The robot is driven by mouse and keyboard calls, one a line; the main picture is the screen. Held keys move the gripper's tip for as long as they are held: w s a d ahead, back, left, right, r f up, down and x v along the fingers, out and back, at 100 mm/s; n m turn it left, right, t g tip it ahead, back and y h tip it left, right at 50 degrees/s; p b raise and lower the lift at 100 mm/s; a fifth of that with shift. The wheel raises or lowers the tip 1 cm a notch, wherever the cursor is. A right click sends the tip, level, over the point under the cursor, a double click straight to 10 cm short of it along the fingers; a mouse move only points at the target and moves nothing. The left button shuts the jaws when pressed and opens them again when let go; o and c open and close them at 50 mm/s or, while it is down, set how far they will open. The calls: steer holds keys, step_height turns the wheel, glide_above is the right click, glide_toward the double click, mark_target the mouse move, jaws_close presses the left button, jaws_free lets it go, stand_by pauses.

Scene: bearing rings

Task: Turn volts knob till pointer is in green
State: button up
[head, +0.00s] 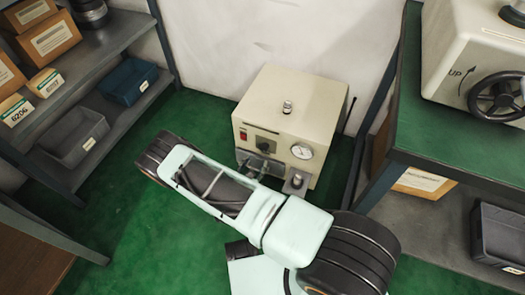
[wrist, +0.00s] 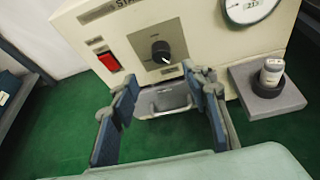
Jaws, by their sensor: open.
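The cream machine (head: 290,108) stands on the green floor against the wall. Its front carries a black round knob (wrist: 160,50) with a white mark pointing to the lower right, on a grey plate. A red switch (wrist: 109,61) is left of the knob. A round white dial (wrist: 248,8) is to the upper right, cut off by the wrist view's top edge; it is whole in the head view, but too small to read the pointer. My gripper (wrist: 164,82) is open and empty. Its two fingers stand apart in front of the machine, below the knob and not touching it.
A grey bracket (wrist: 260,95) with a small white-and-dark cylinder juts from the machine's lower right. A grey tray (wrist: 160,101) sits below the knob. Shelves with boxes (head: 54,38) stand left; a green-topped bench (head: 440,135) stands right. Green floor is clear to the left.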

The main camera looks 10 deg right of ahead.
mark_target(264, 150)
steer(key=b+x, duration=0.3)
steer(key=x, duration=0.6)
steer(key=shift+s+f, duration=0.15)
steer(key=shift+s, duration=0.05)
steer(key=shift+w+d+f, duration=0.15)
steer(key=shift+w+d, duration=0.2)
steer(key=shift+w, duration=0.25)
steer(key=shift+c, duration=0.5)
steer(key=c, duration=1.1)
steer(key=shift+o, duration=0.2)
steer(key=shift+s+m, duration=0.1)
steer(key=shift+m, duration=0.2)
steer(key=shift+d+m+y+p, duration=0.1)
steer(key=shift+m+y+p, duration=0.2)
steer(key=shift+p, duration=0.35)
steer(key=shift+m+t+y+p, duration=0.5)
steer(key=shift+m+t+p, duration=0.45)
steer(key=shift+m, duration=0.35)
steer(key=shift+f, duration=0.1)
